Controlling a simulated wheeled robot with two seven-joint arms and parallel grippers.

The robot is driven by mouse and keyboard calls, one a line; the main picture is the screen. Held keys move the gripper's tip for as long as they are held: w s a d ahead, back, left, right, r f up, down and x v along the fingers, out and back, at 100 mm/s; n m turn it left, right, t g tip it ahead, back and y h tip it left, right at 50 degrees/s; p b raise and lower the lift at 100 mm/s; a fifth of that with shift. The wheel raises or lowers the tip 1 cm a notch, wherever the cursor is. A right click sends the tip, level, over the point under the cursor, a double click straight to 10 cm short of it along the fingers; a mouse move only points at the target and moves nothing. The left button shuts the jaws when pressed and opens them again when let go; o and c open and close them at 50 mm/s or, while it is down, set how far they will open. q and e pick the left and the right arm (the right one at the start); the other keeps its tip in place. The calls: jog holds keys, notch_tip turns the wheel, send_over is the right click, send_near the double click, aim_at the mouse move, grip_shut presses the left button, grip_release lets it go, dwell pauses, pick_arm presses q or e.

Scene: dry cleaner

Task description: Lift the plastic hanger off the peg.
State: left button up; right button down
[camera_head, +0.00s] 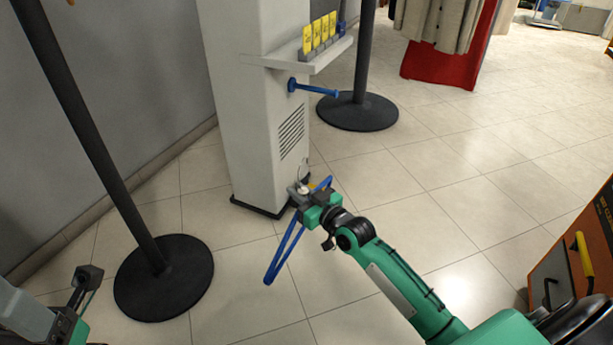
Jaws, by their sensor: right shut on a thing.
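The blue plastic hanger (284,250) is held in my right gripper (303,193), which is shut on it near its hook. The hanger tilts, with one arm reaching down to the left and the other up to the right behind the gripper. Its thin hook shows just above the fingers. The blue peg (314,88) sticks out to the right from the pale column and is bare. The hanger is apart from the peg, lower in the picture. My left gripper (84,287) is at the lower left, seen partly, with nothing visible in it; its finger gap is unclear.
The pale column (248,120) carries a small shelf (320,60) with yellow numbered tags (318,32). Black posts stand on round bases (163,278) (357,111) left and behind. Garments (440,22) hang at the back. An orange cabinet (580,255) is at right. Tiled floor between is clear.

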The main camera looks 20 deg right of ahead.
jog(key=s+a+p, duration=0.1)
jog(key=s+a, duration=0.6)
jog(key=a, duration=0.1)
dwell(0.4)
